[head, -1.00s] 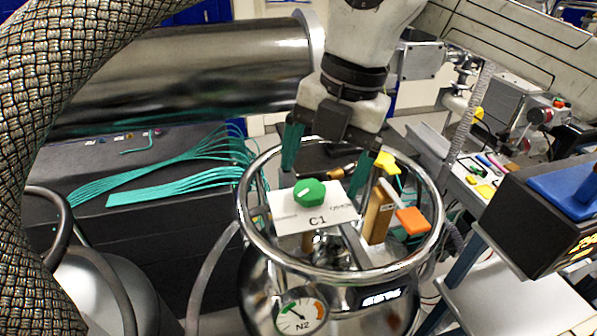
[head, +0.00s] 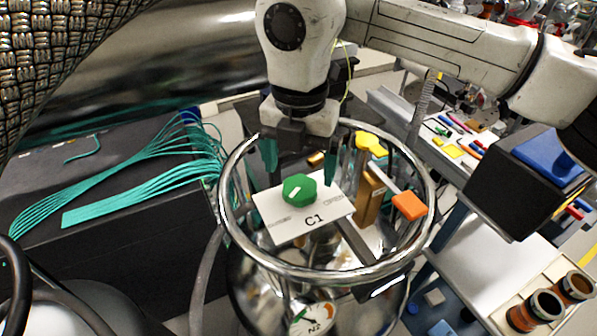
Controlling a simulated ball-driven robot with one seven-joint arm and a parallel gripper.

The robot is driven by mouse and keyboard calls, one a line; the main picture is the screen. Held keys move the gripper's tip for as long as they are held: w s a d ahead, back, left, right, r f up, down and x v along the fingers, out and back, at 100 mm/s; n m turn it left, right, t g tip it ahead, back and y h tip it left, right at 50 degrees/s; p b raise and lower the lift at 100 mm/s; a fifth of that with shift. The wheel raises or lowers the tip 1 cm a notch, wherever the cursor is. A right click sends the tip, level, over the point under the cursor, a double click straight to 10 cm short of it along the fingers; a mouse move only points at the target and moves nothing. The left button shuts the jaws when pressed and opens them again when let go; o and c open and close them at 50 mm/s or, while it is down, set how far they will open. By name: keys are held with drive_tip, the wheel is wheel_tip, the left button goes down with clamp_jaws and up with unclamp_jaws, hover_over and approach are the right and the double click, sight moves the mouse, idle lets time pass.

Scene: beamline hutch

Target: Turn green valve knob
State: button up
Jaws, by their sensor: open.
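The green valve knob (head: 299,189) is a faceted knob with a pale mark on top. It sits on a white plate (head: 283,226) labelled C1, inside the steel rim of a round vessel (head: 229,216). My gripper (head: 300,172) points down just behind and above the knob. Its two teal fingers are open, one on the left and one on the right. The left fingertip shows above the knob's left side and the right one beyond its right side. I cannot tell whether either finger touches the knob.
An orange handle (head: 409,206) and a yellow knob (head: 370,143) stand to the right inside the rim. An N2 gauge (head: 312,318) is on the vessel's front. Teal cables (head: 140,185) lie on a dark box at left. A blue-topped black box (head: 532,180) stands at right.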

sight(300, 186)
drive_tip(key=shift+f+p, duration=0.4)
drive_tip(key=shift+f, duration=1.65)
drive_tip(key=c, duration=1.1)
drive_tip(key=shift+o, duration=0.2)
